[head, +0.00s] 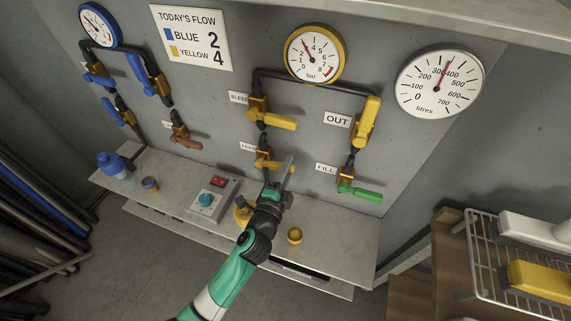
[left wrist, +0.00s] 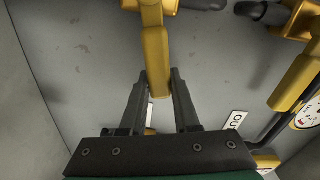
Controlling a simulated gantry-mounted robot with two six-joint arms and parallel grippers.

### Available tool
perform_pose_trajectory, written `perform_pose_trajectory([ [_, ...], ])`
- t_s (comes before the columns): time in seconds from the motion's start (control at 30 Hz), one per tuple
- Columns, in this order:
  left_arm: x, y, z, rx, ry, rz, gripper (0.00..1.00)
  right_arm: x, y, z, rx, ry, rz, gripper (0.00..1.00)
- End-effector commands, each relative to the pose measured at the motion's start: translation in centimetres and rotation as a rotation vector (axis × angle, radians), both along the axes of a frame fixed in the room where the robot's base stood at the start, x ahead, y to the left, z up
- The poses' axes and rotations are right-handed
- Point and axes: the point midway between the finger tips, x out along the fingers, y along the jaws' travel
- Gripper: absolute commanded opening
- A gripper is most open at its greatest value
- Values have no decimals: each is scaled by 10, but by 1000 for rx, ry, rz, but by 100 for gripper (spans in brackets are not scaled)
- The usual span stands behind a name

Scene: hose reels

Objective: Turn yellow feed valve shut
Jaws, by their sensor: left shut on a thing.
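The yellow feed valve (head: 264,156) sits on the left vertical pipe of the yellow panel, beside its partly hidden FEED label (head: 248,147). Its lever points right, across the pipe. My left gripper (head: 286,170) is at the lever's outer part and hides some of it. In the left wrist view the yellow lever (left wrist: 156,50) runs down between the two dark fingers of my left gripper (left wrist: 159,76), which are shut on its end. My right gripper is not in view.
The bleed valve (head: 272,115) is just above; the out valve (head: 365,122) and green-handled fill valve (head: 358,190) are to the right. Below is a shelf (head: 335,235) with a control box (head: 210,200) and a yellow cap (head: 295,236). A wire rack (head: 490,265) stands at right.

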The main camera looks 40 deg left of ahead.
Motion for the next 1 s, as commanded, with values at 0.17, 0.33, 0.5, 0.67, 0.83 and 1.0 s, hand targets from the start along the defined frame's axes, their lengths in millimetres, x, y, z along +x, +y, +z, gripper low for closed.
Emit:
perform_pose_trajectory([
  [0.17, 0, -1, -13, 110, 35, 1, 0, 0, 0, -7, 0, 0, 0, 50],
  [0.33, 0, -2, -19, 179, 55, 2, 0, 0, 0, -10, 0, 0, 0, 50],
  [0.5, 0, -2, -22, 214, 65, 2, 0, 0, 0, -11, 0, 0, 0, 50],
  [0.67, 0, -2, -23, 226, 69, 2, 0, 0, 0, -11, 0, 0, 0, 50],
  [0.83, 0, -1, -23, 227, 70, 1, 0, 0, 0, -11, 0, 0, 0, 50],
  [1.0, 0, -1, -23, 226, 69, 1, 37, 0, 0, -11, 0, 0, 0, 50],
])
